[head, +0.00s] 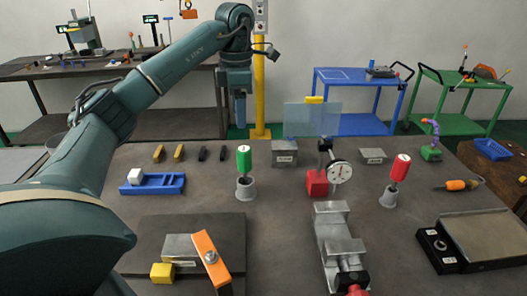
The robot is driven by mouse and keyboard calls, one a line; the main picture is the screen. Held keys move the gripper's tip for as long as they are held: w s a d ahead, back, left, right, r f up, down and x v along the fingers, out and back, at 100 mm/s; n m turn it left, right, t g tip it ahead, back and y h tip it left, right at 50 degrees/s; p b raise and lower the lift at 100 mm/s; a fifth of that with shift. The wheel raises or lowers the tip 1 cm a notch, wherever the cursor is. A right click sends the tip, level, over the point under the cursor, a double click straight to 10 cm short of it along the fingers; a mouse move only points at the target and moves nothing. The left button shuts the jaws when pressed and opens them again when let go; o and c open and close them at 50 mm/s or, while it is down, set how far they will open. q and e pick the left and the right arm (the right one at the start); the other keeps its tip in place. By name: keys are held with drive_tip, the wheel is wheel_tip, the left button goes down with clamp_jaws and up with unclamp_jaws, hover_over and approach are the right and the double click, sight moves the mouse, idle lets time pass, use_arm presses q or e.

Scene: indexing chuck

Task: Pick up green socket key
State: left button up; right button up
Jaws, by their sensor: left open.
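The green socket key (244,157) stands upright in a grey round holder (246,190) near the middle of the workbench. Its green handle is up, and its lower end is hidden in the holder. My left gripper (240,118) points down in the head view, above and behind the green key in the picture, apart from it. It is open, and I see nothing between its fingers. A similar red-handled key (399,168) stands in another grey holder (389,197) to the right. My right gripper is not in view.
A dial gauge (340,173) on a red base (317,184) stands right of the green key. A vise (338,240) is in front of it. A blue tray (153,185) with a white block lies left. A clear panel (312,119) rises behind. Bare bench surrounds the green key's holder.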

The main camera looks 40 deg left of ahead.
sight(244, 149)
use_arm(q)
drive_tip(key=shift+w+f, duration=0.15)
drive_tip(key=shift+f, duration=0.2)
drive_tip(key=f, duration=0.3)
drive_tip(key=f+b, duration=0.1)
drive_tip(key=f, duration=0.2)
drive_tip(key=shift+s+f, duration=0.2)
drive_tip(key=shift+f, duration=0.05)
drive_tip(key=f, duration=0.3)
drive_tip(key=d+f, duration=0.1)
drive_tip(key=f, duration=0.1)
drive_tip(key=shift+f, duration=0.4)
drive_tip(key=shift+c, duration=0.4)
drive_tip(key=c, duration=1)
drive_tip(key=shift+c, duration=0.5)
drive_tip(key=shift+r, duration=0.1)
